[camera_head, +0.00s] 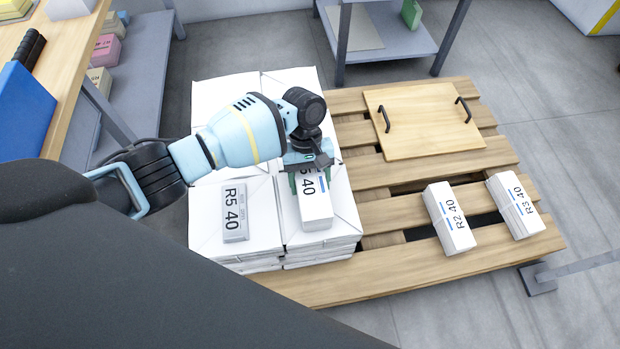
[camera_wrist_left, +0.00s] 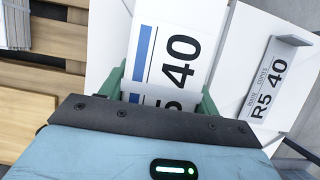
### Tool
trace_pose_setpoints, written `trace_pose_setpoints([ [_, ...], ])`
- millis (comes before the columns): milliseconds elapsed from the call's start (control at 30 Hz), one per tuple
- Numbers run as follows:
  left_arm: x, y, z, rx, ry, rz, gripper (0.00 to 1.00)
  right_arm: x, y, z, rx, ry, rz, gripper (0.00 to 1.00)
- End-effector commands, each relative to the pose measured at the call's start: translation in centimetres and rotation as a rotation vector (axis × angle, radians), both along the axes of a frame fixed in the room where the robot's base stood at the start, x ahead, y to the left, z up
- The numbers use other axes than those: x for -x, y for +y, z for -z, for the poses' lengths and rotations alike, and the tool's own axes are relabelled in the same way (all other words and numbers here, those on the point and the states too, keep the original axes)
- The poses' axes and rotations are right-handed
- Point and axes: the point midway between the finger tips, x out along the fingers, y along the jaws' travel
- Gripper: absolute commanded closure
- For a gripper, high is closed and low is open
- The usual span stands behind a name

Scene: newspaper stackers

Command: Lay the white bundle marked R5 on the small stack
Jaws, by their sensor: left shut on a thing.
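My left gripper (camera_head: 308,172) is shut on a white bundle (camera_head: 316,208) with a blue stripe. Its label shows "40" and a partly covered code ending in 5. In the left wrist view the green fingers of the gripper (camera_wrist_left: 163,90) sit on both sides of the bundle (camera_wrist_left: 170,30). The bundle is over the front right white stack (camera_head: 345,222); I cannot tell whether it touches it. A grey plate marked R5 40 (camera_head: 236,212) lies on the front left white stack (camera_head: 207,238), and also shows in the wrist view (camera_wrist_left: 272,78). My right gripper is not in view.
White bundles marked R2 40 (camera_head: 450,218) and R3 40 (camera_head: 515,205) lie on the right of the wooden pallet (camera_head: 400,275). A wooden board with black handles (camera_head: 425,120) lies at its back. A shelf table stands at the left and a grey rack behind.

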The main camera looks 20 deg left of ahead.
Motion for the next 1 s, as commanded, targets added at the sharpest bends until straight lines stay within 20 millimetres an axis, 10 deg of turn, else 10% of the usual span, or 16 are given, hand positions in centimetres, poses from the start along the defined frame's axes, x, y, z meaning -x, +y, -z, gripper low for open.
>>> trace_pose_setpoints([
  [167,-0.1,-0.1,0.1,0.004,-0.002,0.000,1.00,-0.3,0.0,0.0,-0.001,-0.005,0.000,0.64],
  [200,-0.1,-0.1,0.1,0.004,-0.002,0.000,0.37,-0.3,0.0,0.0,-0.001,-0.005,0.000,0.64],
  [400,-0.1,-0.1,0.2,0.002,-0.001,0.000,0.13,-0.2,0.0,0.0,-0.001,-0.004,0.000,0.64],
  [733,-0.1,0.1,-0.1,-0.001,0.001,-0.001,0.13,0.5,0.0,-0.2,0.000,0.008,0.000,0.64],
  [1000,-1.4,0.9,-4.0,0.000,-0.003,-0.001,0.13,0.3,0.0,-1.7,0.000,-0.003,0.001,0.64],
])
